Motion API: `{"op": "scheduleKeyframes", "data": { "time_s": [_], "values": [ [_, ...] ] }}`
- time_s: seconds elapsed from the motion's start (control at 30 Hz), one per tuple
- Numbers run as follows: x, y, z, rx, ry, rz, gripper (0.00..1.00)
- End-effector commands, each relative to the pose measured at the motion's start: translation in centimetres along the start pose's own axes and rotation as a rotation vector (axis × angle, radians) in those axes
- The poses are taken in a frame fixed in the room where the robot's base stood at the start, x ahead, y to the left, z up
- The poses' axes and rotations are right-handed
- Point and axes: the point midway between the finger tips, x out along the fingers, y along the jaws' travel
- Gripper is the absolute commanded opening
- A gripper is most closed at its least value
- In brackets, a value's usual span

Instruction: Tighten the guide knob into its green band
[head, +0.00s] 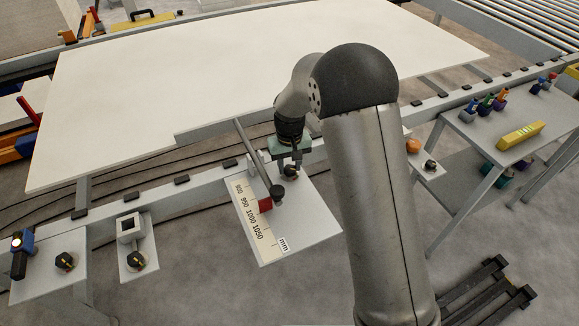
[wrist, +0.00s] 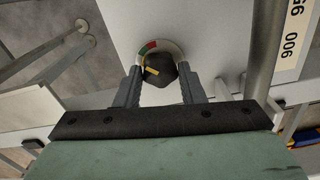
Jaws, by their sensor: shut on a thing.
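The guide knob (wrist: 161,72) is black with a yellow pointer stripe and sits on the guide's white plate (head: 300,225). An arc-shaped dial around its far side carries a green band (wrist: 141,54) and a red section (wrist: 151,45). The pointer is turned toward the left of the wrist view, near the green end; I cannot tell whether it lies inside the green band. My gripper (wrist: 161,78) is shut on the knob, one finger on each side. In the head view my gripper (head: 291,167) points down over the plate, partly covering the knob (head: 291,173).
A millimetre scale (head: 251,222) with a red marker (head: 264,205) and a rod (head: 252,158) lies left of the knob. A large white panel (head: 240,80) lies behind. Other knobs (head: 65,261) stand on side plates at left. A side table (head: 500,120) stands at right.

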Motion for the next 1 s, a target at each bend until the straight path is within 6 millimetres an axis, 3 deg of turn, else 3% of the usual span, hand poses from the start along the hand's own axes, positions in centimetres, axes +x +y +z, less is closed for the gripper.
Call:
{"op": "scheduleKeyframes", "data": {
  "time_s": [0.2,0.23,0.3,0.67,0.87,1.0],
  "values": [
    [-0.1,0.0,0.0,0.0,0.001,0.0,0.13],
    [-0.1,0.0,0.0,-0.001,0.001,0.0,0.44],
    [-0.1,0.0,0.0,-0.001,0.001,0.0,0.57],
    [-0.6,0.0,-0.1,-0.003,0.002,0.0,0.57],
    [-3.9,0.0,-0.1,-0.003,0.005,0.0,0.57],
    [-7.5,0.0,-0.1,-0.002,0.007,0.0,0.57]
  ]
}}
